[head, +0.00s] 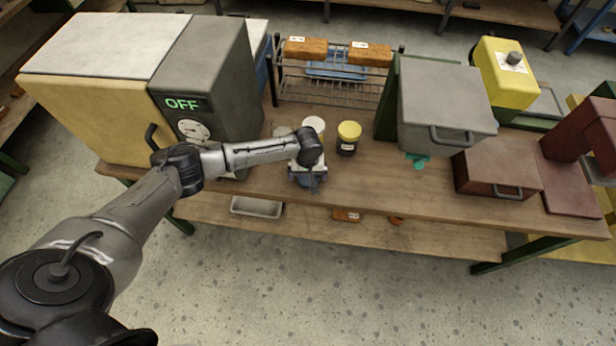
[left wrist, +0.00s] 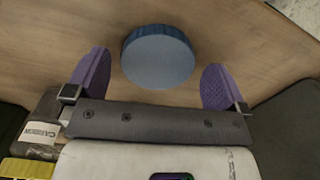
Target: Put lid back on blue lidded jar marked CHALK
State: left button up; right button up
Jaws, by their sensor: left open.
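A blue round lid with a ribbed edge (left wrist: 159,57) shows in the left wrist view above a wooden surface. It lies between the purple pads of my left gripper (left wrist: 157,72), which is open and apart from it on both sides. In the head view my left gripper (head: 306,185) points down at the bench's front edge, and a bit of blue shows under it. I cannot tell whether the lid lies on the bench or on something. I can read no CHALK label, and no open blue jar shows clearly. My right gripper is not in view.
A white-topped jar (head: 313,124) stands behind. The oven (head: 180,90) is left, a wire rack (head: 335,90) behind. Clear bench (head: 390,190) lies right.

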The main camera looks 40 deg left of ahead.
pick_arm(q)
jog(key=shift+f, duration=0.5)
jog(key=c, duration=0.9)
